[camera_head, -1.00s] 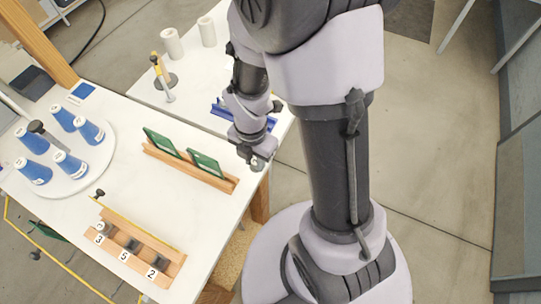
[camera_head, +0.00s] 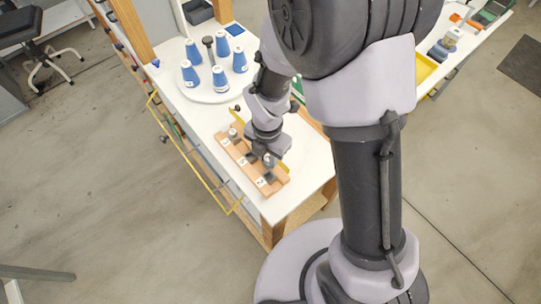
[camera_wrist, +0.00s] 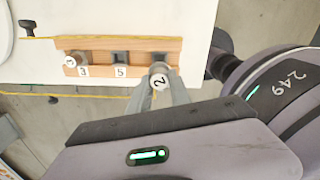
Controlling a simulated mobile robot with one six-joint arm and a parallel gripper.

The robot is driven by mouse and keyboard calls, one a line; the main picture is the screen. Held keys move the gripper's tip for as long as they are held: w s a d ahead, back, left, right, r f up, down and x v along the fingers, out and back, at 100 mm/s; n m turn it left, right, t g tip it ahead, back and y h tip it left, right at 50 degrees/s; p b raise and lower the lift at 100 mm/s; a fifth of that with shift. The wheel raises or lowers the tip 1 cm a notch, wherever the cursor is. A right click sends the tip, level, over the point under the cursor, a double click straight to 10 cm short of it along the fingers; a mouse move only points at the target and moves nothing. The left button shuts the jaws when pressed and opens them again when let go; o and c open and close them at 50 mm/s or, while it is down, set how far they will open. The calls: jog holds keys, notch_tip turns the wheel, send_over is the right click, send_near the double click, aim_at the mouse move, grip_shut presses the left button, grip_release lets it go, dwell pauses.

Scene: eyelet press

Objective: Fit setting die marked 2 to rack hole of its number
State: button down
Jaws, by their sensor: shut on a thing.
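The setting die marked 2 (camera_wrist: 160,74) is a grey cylinder with a white numbered top, held in my gripper (camera_wrist: 158,88). My gripper is shut on it at the right end of the wooden rack (camera_wrist: 100,43). Whether the die is above the hole or partly in it I cannot tell; the hole under it is hidden. In the head view my gripper (camera_head: 269,161) is over the near end of the rack (camera_head: 278,184), by the label 2 (camera_head: 261,182). The hole labelled 5 (camera_wrist: 120,57) looks dark and empty.
Another die (camera_wrist: 70,62) stands at the rack position labelled 3 (camera_wrist: 83,71). A white round tray (camera_head: 205,95) with several blue cones stands farther back on the white table. The table's edge runs close along the rack.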

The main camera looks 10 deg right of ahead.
aim_at(268, 167)
jog(key=shift+f+b, duration=2.3)
jog(key=shift+f, duration=0.6)
jog(key=shift+f, duration=0.2)
jog(key=shift+f, duration=0.2)
jog(key=shift+f+b, duration=1)
jog(key=shift+f, duration=0.2)
dwell(0.7)
jog(key=c, duration=1.1)
grip_release()
jog(key=shift+r, duration=0.1)
